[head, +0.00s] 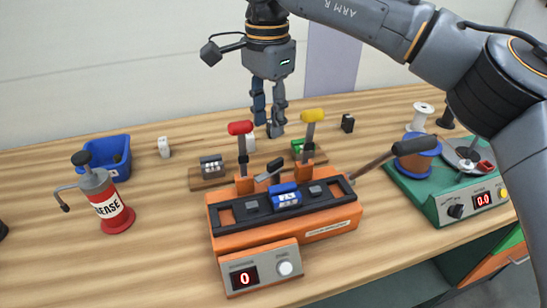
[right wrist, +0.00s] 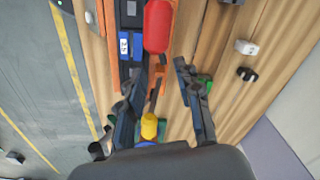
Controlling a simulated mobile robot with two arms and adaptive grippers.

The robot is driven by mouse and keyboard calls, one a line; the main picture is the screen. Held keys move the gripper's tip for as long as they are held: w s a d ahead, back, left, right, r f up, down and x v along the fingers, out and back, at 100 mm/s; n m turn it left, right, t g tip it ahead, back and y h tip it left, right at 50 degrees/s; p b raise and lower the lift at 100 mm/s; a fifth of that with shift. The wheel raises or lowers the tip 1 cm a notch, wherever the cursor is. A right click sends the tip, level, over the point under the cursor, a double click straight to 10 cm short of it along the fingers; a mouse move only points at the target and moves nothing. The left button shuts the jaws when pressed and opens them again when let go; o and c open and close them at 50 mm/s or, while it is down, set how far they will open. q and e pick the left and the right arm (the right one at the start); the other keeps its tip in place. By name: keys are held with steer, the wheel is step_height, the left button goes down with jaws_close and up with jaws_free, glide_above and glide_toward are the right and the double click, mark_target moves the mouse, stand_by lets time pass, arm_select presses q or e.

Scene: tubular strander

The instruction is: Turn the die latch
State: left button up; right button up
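The orange strander (head: 300,230) stands at the table's front. A blue die block (head: 285,195) with a white label sits in its black top channel; it also shows in the right wrist view (right wrist: 125,46). A short black handle (head: 270,170), possibly the die latch, tilts behind the block between a red-knobbed lever (head: 240,128) and a yellow-knobbed lever (head: 312,115). My right gripper (head: 268,132) hangs fingers-down behind and above the levers. Its fingers are apart and empty in the right wrist view (right wrist: 168,68), near the red knob (right wrist: 157,25) and yellow knob (right wrist: 149,127). My left gripper is not visible.
A red grease pump (head: 112,208) and blue bin (head: 105,153) stand left. A long black-gripped lever (head: 385,158) juts from the strander's right end. A green spool machine (head: 440,195) stands right. Small parts lie behind the levers. The table front left is clear.

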mark_target(271, 163)
steer(key=f, duration=0.9)
steer(key=shift+w+d+f, duration=0.1)
steer(key=shift+d+f, duration=0.15)
steer(key=shift+f, duration=0.1)
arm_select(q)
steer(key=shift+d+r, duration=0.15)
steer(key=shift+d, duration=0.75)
arm_select(e)
steer(key=shift+f, duration=0.15)
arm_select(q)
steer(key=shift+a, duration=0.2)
arm_select(e)
steer(key=shift+c, duration=0.2)
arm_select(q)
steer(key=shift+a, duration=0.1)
arm_select(e)
jaws_close()
